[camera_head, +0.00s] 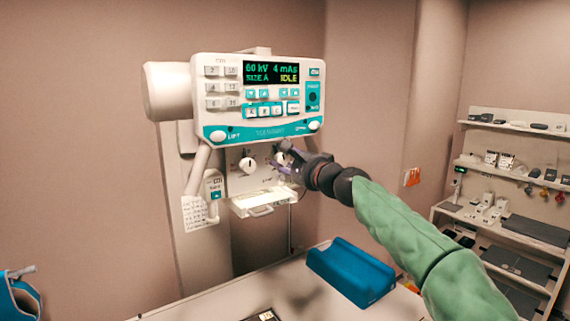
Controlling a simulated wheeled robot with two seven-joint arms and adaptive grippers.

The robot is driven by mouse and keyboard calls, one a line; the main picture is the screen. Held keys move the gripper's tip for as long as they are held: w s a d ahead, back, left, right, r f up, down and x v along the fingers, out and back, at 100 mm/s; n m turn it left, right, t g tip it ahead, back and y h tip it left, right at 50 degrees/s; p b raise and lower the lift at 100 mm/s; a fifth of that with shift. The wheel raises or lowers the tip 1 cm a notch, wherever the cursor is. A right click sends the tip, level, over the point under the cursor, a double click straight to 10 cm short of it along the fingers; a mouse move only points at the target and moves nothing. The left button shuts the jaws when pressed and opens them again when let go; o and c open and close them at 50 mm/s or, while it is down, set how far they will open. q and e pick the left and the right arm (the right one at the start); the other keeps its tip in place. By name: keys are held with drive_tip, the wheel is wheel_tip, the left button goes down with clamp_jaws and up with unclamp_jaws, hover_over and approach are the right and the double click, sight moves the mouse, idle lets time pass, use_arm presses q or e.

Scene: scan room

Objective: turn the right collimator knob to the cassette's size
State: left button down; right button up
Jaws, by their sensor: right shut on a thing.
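My right gripper (291,166) is at the collimator box under the control panel, its arm in a green sleeve coming in from the lower right. It is shut on the right collimator knob (280,158), a white knob mostly hidden by the fingers. The left collimator knob (247,164) is white, round and uncovered, with a dark pointer mark. The collimator box (236,186) is cream white. The panel screen (270,73) reads "60 kV 4 mAs", "SIZE A" and "IDLE". A dark flat item (263,315), perhaps the cassette, is cut off at the bottom edge. My left gripper is not in view.
A blue padded block (351,271) lies on the pale table (215,299) below the box. A hand control (214,186) hangs left of the box. Shelves (520,180) with small items stand at the right. A blue object (20,302) is at the lower left.

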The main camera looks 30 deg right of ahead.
drive_tip(key=shift+f, duration=0.2)
drive_tip(key=o, duration=1.1)
drive_tip(key=shift+o, duration=0.2)
drive_tip(key=shift+w+d, duration=0.1)
drive_tip(key=shift+d, duration=0.05)
drive_tip(key=shift+r, duration=0.15)
drive_tip(key=s, duration=1.2)
drive_tip(key=shift+d, duration=0.4)
